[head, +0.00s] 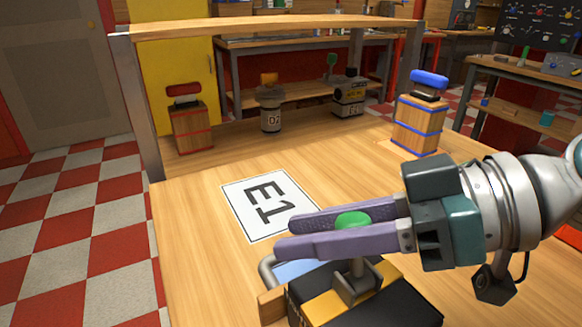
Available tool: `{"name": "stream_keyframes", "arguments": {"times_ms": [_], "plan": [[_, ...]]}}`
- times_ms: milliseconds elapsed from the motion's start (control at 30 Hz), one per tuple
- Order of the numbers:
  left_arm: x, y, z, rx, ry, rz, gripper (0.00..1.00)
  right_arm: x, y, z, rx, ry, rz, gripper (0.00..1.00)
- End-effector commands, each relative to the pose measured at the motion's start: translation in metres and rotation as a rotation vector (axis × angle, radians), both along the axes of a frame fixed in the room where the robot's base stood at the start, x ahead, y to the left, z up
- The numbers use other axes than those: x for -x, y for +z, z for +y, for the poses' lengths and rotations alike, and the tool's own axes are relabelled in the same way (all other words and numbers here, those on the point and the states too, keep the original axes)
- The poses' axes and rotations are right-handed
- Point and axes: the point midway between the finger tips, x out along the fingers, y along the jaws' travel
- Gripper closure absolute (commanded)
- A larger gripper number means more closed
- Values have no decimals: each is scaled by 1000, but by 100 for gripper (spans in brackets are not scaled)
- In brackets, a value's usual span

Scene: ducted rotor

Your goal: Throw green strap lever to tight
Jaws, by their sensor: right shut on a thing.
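The green knob (352,220) of a strap lever shows between the two purple fingers of my right gripper (288,235), which is shut on it. The lever's short grey stem goes down to a metal bracket (357,287) on a black and yellow box (395,306) at the front of the table. The fingers point left and hide the sides of the knob. The lever looks roughly upright, but its exact tilt is hard to tell. My left gripper is not in view.
A card marked E1 (265,203) lies flat behind the box. A red-topped wooden block (191,128), a canister marked D2 (270,112), a dark green-knobbed unit (348,97) and a blue-topped block (417,126) stand farther back. The table's left-middle is clear.

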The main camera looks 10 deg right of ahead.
Motion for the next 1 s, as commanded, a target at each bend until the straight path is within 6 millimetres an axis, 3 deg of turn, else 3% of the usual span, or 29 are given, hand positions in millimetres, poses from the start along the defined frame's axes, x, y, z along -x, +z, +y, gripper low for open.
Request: {"name": "stream_keyframes", "arguments": {"times_ms": [100,500,1000], "plan": [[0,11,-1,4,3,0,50,-4,1,1,34,1,83,100],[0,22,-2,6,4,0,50,-10,-11,4,106,-1,276,100],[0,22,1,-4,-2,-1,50,-10,-15,4,119,-1,313,100]]}}
